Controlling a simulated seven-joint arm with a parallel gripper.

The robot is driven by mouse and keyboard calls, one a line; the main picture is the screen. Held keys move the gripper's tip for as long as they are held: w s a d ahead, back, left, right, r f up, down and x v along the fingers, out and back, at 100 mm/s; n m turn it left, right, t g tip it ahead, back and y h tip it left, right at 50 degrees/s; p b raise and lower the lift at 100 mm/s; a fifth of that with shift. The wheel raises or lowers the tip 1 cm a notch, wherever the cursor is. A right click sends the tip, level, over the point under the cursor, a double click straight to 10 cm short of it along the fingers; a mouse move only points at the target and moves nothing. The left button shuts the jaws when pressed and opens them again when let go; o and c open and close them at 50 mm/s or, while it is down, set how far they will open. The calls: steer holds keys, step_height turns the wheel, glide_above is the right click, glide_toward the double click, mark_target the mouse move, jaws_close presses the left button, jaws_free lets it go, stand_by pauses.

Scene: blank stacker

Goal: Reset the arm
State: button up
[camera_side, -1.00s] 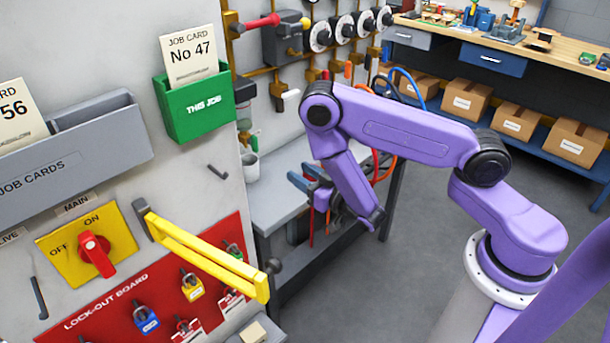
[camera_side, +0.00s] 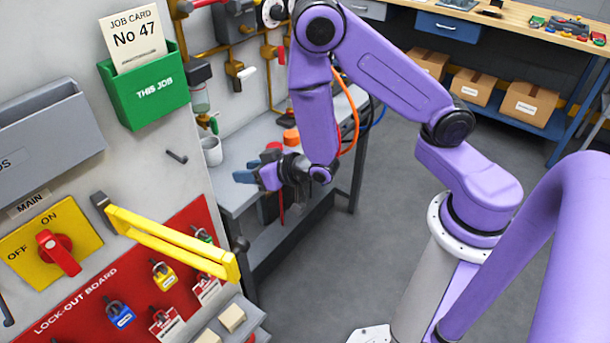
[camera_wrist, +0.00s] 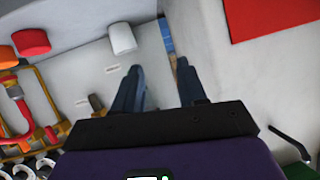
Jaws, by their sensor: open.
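My gripper (camera_side: 257,172) is above the grey bench in the side view, with its blue fingers toward the panel wall at the left. In the wrist view my gripper (camera_wrist: 158,85) is open, with a clear gap between the two dark blue fingers and nothing held. My purple arm is bent, its elbow high and its forearm hanging nearly upright over the bench.
The grey bench (camera_side: 240,185) carries a white cup (camera_side: 211,151) near the wall. A yellow bar handle (camera_side: 170,243) juts out above the red lock-out board (camera_side: 85,312). A green card holder (camera_side: 150,95) hangs above. Open floor (camera_side: 370,235) lies right of the bench.

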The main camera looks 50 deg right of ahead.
steer(key=s+a+r+n+g+y, duration=0.1)
steer(key=s+a+r+n+g, duration=0.25)
steer(key=s, duration=0.35)
steer(key=s+a+r+n+g+y, duration=0.2)
steer(key=s+a+g, duration=0.1)
steer(key=s+g, duration=0.3)
steer(key=s+d+r+n+g+h, duration=0.1)
steer(key=s+d+r+n+h, duration=0.1)
steer(key=s+d, duration=0.4)
steer(key=s+d+r+n+g+h, duration=0.2)
steer(key=s+d+r+n, duration=0.2)
steer(key=s, duration=0.6)
step_height(320, 180, up, 2)
steer(key=d, duration=0.2)
steer(key=shift+d+n+h, duration=0.35)
steer(key=shift+h, duration=0.05)
